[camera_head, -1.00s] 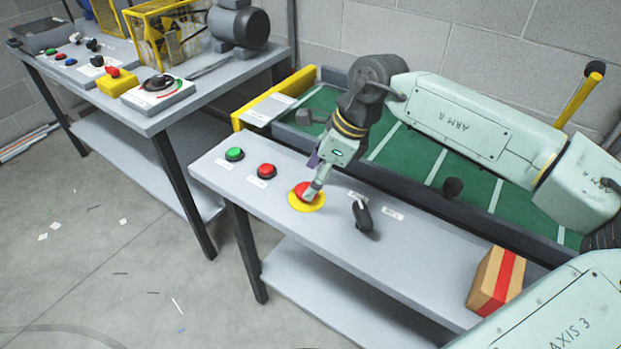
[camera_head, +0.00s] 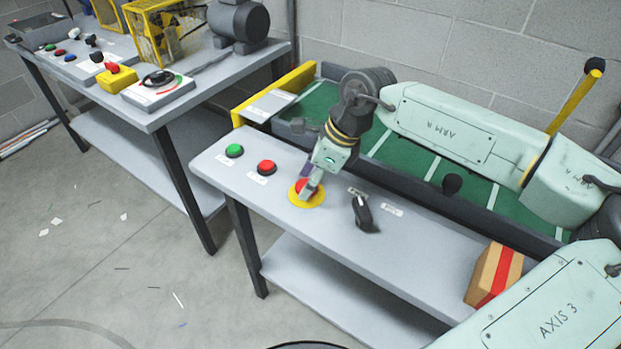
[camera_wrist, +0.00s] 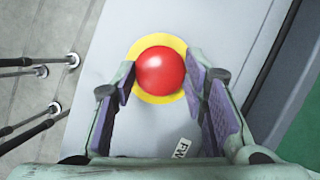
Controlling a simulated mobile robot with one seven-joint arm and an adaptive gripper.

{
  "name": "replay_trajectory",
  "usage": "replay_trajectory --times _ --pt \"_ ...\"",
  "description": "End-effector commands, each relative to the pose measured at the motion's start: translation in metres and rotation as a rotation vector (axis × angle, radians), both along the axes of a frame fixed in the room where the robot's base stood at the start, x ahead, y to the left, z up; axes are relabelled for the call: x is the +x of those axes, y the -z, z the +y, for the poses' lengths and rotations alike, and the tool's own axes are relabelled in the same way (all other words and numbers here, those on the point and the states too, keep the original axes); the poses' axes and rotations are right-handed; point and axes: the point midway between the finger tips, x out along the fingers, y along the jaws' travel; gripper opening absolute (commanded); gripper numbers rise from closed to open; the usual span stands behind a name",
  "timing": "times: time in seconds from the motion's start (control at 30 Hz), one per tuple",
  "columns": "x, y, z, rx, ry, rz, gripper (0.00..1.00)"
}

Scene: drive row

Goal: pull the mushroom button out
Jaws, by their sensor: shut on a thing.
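The mushroom button (camera_head: 301,187) is a red dome on a round yellow plate (camera_head: 307,203), on the top of the near grey bench. In the wrist view the red dome (camera_wrist: 160,70) sits between my two fingertips, with the yellow ring around its base. My gripper (camera_head: 310,190) reaches down onto it from above, tilted, and is shut on the dome. The purple finger pads lie at its left and right sides. In the head view my fingers hide part of the dome. How far the button stands out from its plate cannot be told.
On the same bench, a green button (camera_head: 234,151) and a flat red button (camera_head: 266,167) lie to the left. A black rotary handle (camera_head: 362,212) stands close to the right. A box with a red stripe (camera_head: 494,275) is at the right end. Green strip conveyor (camera_head: 400,150) runs behind.

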Motion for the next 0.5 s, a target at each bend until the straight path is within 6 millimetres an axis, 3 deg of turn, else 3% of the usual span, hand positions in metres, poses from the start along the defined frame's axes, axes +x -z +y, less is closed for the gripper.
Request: replay_trajectory --times 0.5 --pt "-0.0003 0.0000 0.0001 0.000 0.000 0.001 0.00"
